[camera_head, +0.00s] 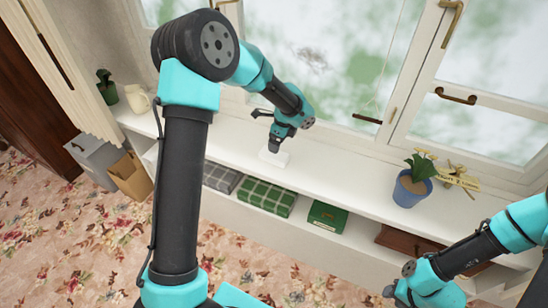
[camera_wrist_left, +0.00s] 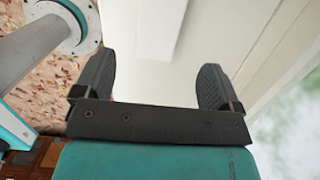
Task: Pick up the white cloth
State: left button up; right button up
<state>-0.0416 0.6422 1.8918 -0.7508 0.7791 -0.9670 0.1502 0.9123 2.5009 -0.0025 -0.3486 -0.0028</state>
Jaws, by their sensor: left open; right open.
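The white cloth (camera_head: 274,157) looks like a small, pale, flat-sided piece on the white shelf below the window. In the left wrist view the cloth (camera_wrist_left: 160,28) lies ahead, between the lines of the two fingers. My left gripper (camera_head: 266,131) is just above the cloth, open and empty, with one finger near it; I cannot tell whether they touch. In the left wrist view my left gripper (camera_wrist_left: 154,68) has its fingers wide apart. My right gripper (camera_head: 391,291) is low at the right, open, partly cut off by the bottom edge, away from the cloth.
A white jug (camera_head: 137,98) and a small dark pot (camera_head: 107,90) stand left. Boxes, including a green checked one (camera_head: 268,196), fill the lower shelf. The window (camera_head: 330,60) is close behind.

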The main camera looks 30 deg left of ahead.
aim_at(278, 155)
pick_arm(q)
jog(key=shift+a+f, duration=0.15)
jog(key=shift+f, duration=0.7)
jog(key=shift+a+f, duration=0.1)
jog(key=shift+f, duration=0.7)
jog(key=f, duration=0.1)
jog(key=a+f, duration=0.1)
jog(key=f, duration=0.2)
jog(key=shift+s+a, duration=0.2)
jog(key=shift+a, duration=0.1)
jog(key=shift+f, duration=0.5)
jog(key=shift+c, duration=0.4)
jog(key=c, duration=0.9)
